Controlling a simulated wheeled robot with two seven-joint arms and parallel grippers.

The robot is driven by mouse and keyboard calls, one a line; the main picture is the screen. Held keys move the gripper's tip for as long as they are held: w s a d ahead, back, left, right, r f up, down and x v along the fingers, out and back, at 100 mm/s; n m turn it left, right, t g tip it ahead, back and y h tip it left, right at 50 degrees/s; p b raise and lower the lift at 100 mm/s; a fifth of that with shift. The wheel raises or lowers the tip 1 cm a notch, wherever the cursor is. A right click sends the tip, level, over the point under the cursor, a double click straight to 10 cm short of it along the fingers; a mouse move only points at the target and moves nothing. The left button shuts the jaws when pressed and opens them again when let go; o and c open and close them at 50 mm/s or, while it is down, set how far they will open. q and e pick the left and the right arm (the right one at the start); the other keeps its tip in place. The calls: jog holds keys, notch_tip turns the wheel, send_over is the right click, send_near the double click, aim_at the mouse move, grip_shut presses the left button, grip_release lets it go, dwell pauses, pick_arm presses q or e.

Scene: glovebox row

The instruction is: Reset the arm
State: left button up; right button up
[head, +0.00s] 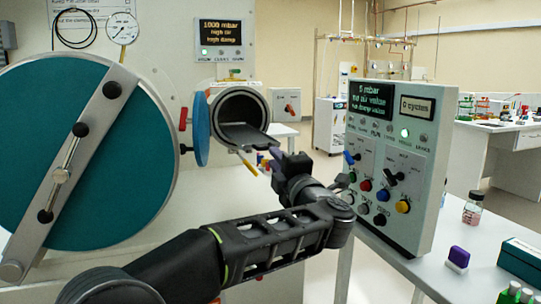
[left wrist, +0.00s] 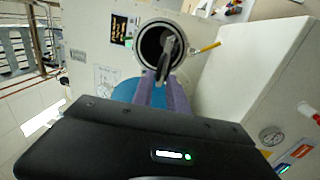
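My left arm comes in from the lower left of the head view. Its gripper (head: 278,165) is in front of the round port, just below and right of the grey tray (head: 243,137) that sticks out of the port. In the left wrist view, the two purple-padded fingers (left wrist: 164,92) show with a narrow gap between them and point at the port. The tray (left wrist: 168,50) is seen nearly edge-on just beyond the fingertips. I see nothing held, though whether the tips touch the tray is unclear. My right gripper is out of view.
A blue round port door (head: 201,130) hangs open left of the port (head: 240,108). A control panel (head: 392,160) with knobs stands close right of my gripper. A large teal door (head: 120,150) fills the left. A purple-capped item (head: 457,259) and a jar (head: 473,208) stand on the right table.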

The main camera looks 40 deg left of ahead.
pick_arm(q)
jog(key=shift+s+d+f, duration=0.1)
jog(key=shift+s+d, duration=0.15)
jog(key=shift+d, duration=0.1)
dwell(0.3)
